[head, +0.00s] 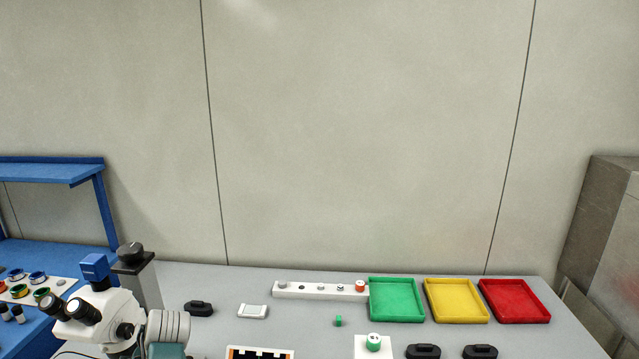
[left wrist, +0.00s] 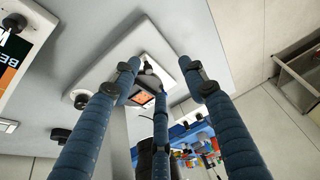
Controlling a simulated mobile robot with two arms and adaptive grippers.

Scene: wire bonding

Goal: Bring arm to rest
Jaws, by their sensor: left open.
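My left gripper (left wrist: 158,74) shows only in the left wrist view. Its three blue fingers are spread open, with nothing held between them. Past the fingertips is a pale plate-like fixture (left wrist: 104,72) with a small orange square piece (left wrist: 143,98) on it, partly hidden by the fingers. I cannot tell how far the fingertips are from it.
A microscope (head: 112,318) stands at the left of the grey table (head: 215,278). Green (head: 397,299), yellow (head: 456,300) and red (head: 514,300) trays sit at the right. A white strip (head: 320,291) with small parts lies beside them. Black items (head: 423,351) lie along the front.

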